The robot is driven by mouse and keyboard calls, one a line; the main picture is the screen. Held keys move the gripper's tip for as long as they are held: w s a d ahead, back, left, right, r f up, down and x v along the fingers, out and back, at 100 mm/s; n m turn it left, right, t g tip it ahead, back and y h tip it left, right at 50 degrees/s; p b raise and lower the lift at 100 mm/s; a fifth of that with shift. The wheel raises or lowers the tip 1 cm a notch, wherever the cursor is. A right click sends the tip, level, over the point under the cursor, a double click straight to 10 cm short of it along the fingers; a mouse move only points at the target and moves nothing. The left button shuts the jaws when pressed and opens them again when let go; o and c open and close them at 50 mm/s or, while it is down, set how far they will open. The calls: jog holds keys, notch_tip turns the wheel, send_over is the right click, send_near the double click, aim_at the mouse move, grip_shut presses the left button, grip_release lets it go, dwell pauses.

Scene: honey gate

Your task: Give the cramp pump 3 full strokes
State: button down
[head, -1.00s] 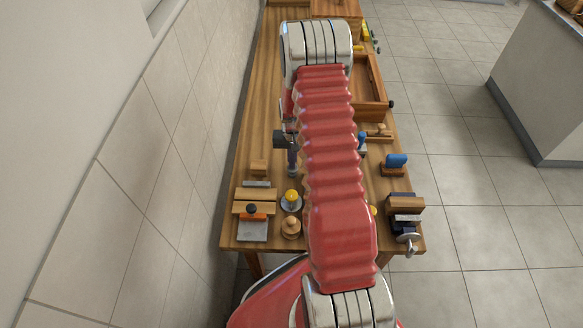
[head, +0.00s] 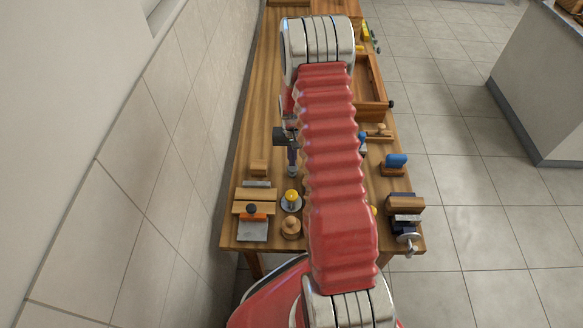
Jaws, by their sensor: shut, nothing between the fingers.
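A small device with a yellow knob (head: 291,196) on a round grey base stands near the front left of the wooden bench. It looks like the cramp pump, but I cannot be sure. My gripper (head: 292,168) shows only in part, left of my red arm. It looks dark and narrow and points down, shut and empty, just behind the yellow knob in the picture. I cannot tell whether it touches anything. My arm hides the middle of the bench.
A wooden knob (head: 291,227) and a clamped block with an orange strip (head: 253,216) are near the yellow knob. A vise (head: 405,214) and a blue-topped block (head: 396,161) stand at right. An open wooden tray (head: 371,82) lies behind. A tiled wall closes the left side.

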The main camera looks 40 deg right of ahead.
jog(key=shift+r, duration=2.45)
jog(key=shift+s, duration=0.15)
